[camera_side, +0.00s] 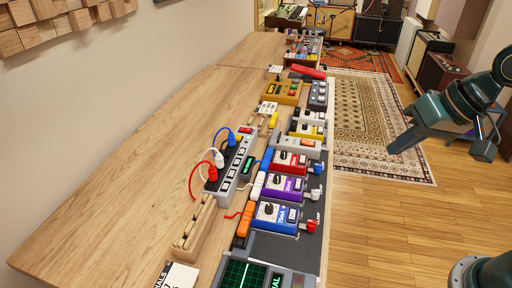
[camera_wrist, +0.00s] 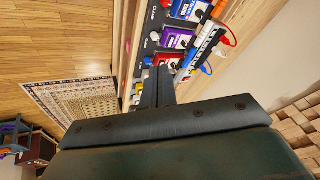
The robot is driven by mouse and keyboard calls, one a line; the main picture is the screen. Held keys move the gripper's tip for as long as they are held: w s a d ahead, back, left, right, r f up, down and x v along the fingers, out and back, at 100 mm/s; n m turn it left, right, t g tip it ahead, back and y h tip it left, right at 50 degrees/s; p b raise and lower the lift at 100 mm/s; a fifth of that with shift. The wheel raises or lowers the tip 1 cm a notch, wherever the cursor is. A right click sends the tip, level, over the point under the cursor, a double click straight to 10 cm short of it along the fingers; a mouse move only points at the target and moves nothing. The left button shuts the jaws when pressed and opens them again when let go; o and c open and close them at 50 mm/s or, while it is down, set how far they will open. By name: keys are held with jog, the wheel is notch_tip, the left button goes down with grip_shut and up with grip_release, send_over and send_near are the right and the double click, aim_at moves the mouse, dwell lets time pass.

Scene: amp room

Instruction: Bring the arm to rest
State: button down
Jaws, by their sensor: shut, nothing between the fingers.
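My gripper (camera_side: 402,146) is dark green and hangs at the right in the side view, over the wood floor beside the rug. It is apart from the table and everything on it. In the wrist view its fingers (camera_wrist: 158,84) are together with nothing between them. The long wooden table (camera_side: 125,150) runs from the front to the back on the left, with a row of effect pedals along its right edge.
Blue (camera_side: 278,213), purple (camera_side: 284,187) and red (camera_side: 291,162) pedals stand near a power strip (camera_side: 231,160) with plugged cables. A wooden rack (camera_side: 193,229) stands in front. Amplifiers (camera_side: 436,72) stand at the back right. The air between table and gripper is clear.

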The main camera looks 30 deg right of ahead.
jog(key=s+d+r+n+h, duration=0.2)
jog(key=s+d, duration=0.3)
jog(key=s, duration=0.4)
jog(key=shift+r+n, duration=0.7)
jog(key=shift+r, duration=0.05)
